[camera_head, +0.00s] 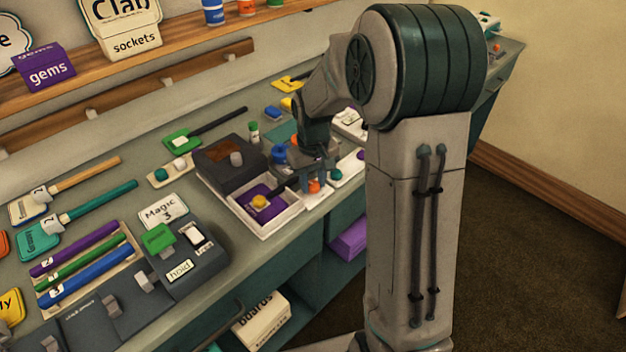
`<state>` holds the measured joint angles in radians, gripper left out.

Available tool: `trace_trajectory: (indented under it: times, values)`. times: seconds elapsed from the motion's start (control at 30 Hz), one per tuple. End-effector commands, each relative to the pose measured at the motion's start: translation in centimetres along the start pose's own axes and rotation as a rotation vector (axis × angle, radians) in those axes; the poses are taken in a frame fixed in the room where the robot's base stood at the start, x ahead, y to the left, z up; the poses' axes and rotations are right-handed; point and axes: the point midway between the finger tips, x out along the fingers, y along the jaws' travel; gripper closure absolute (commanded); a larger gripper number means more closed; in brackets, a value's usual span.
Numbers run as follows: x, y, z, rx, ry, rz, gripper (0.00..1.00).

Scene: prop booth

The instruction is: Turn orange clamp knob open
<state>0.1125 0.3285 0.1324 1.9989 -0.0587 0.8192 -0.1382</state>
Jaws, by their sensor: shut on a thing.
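The orange clamp knob (314,186) shows as a small orange patch at the front edge of the counter, right of the white-rimmed tray. My gripper (315,179) is low over it, pointing down, and appears shut on it. The fingertips are small and partly hidden by the gripper's own body, so their exact contact with the knob is hard to see. The clamp's body is mostly hidden under the gripper. How far the knob is turned cannot be told.
A white-rimmed tray (264,232) with a purple pad and a yellow piece lies just left of my gripper. A dark box (225,178) stands behind the tray. A blue round thing (279,153) stands close behind the gripper. A grey switch panel (190,262) lies farther left.

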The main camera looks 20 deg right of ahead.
Motion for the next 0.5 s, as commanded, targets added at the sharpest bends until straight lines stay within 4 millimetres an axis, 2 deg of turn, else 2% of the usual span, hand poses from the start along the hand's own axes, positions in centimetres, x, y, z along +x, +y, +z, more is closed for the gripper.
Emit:
trace_trajectory:
  times: [0.5]
  values:
    - [-0.3,0.01,-0.24,-0.489,0.008,0.003,0.92]
